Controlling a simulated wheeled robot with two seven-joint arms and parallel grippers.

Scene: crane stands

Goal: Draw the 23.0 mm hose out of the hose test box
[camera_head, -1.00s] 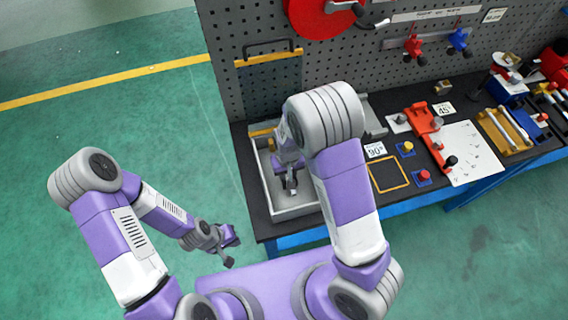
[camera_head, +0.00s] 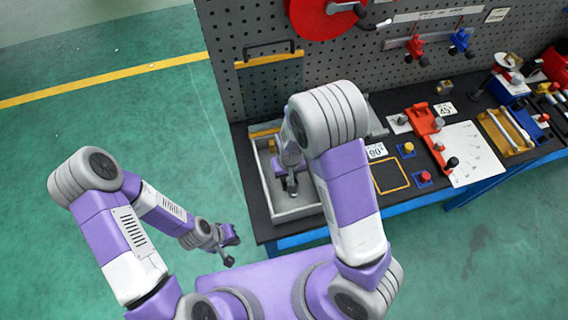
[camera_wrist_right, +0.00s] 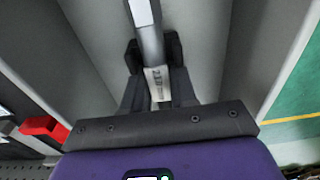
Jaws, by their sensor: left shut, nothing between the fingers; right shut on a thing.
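The hose test box (camera_head: 296,213) is a light grey open tray at the left end of the bench. My right gripper (camera_head: 291,189) reaches down inside it. In the right wrist view my right gripper (camera_wrist_right: 156,68) is shut on a grey hose (camera_wrist_right: 151,45). The hose has a white label whose print starts with a 2 but is hard to read, and a paler piece shows at its far end. Grey box walls (camera_wrist_right: 92,45) rise on both sides of it. My left gripper (camera_head: 230,246) is shut and empty, over the floor left of the bench.
A pegboard (camera_head: 350,60) stands behind the bench. Right of the box are a yellow square frame (camera_head: 389,187), a red fixture (camera_head: 424,128) and a white sheet (camera_head: 465,158). The green floor left of the bench is clear.

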